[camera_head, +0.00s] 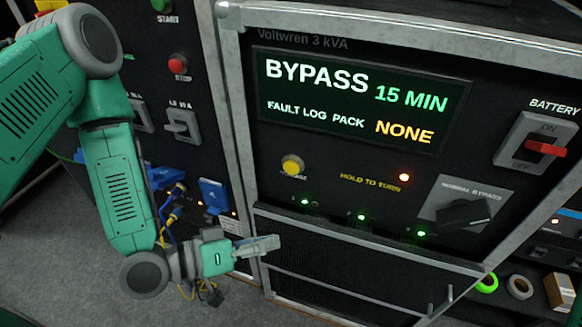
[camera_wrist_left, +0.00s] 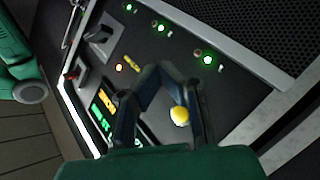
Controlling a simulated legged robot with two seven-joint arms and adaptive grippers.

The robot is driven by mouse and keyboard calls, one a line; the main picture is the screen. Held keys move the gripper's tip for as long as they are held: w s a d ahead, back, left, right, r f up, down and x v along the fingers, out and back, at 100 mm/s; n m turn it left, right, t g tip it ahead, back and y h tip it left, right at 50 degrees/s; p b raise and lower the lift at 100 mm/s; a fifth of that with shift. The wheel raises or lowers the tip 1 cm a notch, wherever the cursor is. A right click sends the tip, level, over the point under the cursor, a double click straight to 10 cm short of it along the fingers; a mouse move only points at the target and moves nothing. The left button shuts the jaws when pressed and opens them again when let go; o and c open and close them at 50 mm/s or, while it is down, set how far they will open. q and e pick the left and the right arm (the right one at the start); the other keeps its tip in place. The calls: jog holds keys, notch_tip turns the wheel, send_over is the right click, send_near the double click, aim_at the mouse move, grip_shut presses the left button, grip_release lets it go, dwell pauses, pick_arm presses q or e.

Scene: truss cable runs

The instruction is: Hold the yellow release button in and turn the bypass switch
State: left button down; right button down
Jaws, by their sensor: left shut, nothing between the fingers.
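The round yellow release button (camera_head: 292,165) is on the dark panel below the display; it also shows in the left wrist view (camera_wrist_left: 180,116), close to my fingers. The bypass switch (camera_head: 466,213) is a black rotary handle on a grey plate marked NORMAL BYPASS, at the panel's right. Its handle lies roughly sideways. It shows at the upper left in the left wrist view (camera_wrist_left: 98,33). My left gripper (camera_head: 272,243) is shut and empty, below the button in the head view and not visibly touching it. My right gripper is not in view.
The display (camera_head: 355,100) reads BYPASS, 15 MIN, fault log pack NONE. An orange lamp (camera_head: 404,177) glows beside HOLD TO TURN, with green lamps below. A red battery switch (camera_head: 545,148) is at the right. Tape rolls (camera_head: 520,286) lie on a shelf. Cables hang behind my left wrist.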

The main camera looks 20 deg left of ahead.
aim_at(291, 168)
pick_arm(q)
notch_tip(291, 168, up, 6)
jog(key=w+t+h, duration=0.1)
jog(key=t+h, duration=0.1)
jog(key=shift+a+r+n, duration=0.15)
jog(key=shift+a+n, duration=0.15)
jog(key=shift+a, duration=0.1)
jog(key=w, duration=0.9)
jog(key=shift+w, duration=0.1)
dwell(1.2)
jog(key=shift+w, duration=0.25)
